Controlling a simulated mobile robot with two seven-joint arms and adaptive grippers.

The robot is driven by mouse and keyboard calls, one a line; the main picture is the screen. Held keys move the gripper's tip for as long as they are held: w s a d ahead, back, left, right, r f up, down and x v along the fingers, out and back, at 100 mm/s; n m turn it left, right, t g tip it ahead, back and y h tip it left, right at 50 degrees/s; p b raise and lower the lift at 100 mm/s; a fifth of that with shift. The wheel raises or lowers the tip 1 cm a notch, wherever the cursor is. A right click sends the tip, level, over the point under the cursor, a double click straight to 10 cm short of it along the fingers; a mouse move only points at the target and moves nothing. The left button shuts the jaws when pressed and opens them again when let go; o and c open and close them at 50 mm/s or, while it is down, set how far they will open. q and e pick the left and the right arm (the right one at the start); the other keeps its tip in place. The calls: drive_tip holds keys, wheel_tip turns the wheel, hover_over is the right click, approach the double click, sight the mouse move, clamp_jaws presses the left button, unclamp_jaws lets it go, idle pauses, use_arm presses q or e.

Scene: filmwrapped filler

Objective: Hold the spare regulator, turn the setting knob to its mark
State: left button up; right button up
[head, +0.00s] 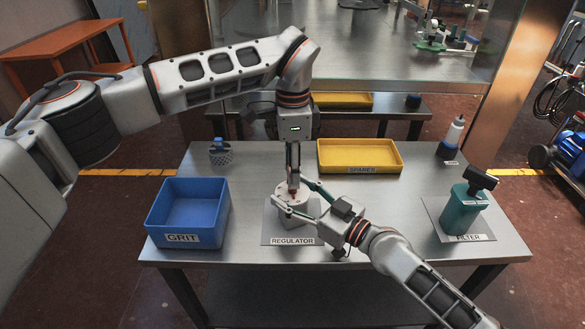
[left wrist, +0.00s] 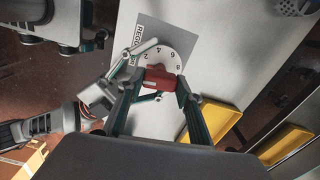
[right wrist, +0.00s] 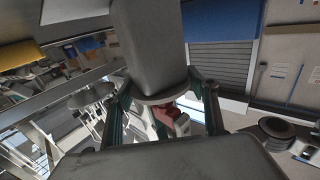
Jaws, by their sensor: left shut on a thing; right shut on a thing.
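The spare regulator (head: 292,207) is a pale upright body on the grey mat (head: 268,232) labelled REGULATOR. In the left wrist view its round white dial (left wrist: 172,57) shows printed numbers, and a red setting knob (left wrist: 158,79) sits on it. My left gripper (head: 293,186) reaches down from above and is shut on the red knob. My right gripper (head: 298,197) comes in from the right and is shut around the regulator's body. In the right wrist view the grey body (right wrist: 150,45) stands between the fingers. Fingers cover part of the dial; I cannot tell where its mark is.
A yellow SPARES tray (head: 360,156) lies at the back.

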use_arm(q)
drive_tip(key=m, duration=0.5)
drive_tip(key=shift+m, duration=0.3)
drive_tip(key=m, duration=1.2)
drive_tip(key=shift+m, duration=0.4)
drive_tip(key=m, duration=0.5)
drive_tip(key=shift+m, duration=0.3)
drive_tip(key=o, duration=1.1)
drive_tip(key=shift+r, duration=0.1)
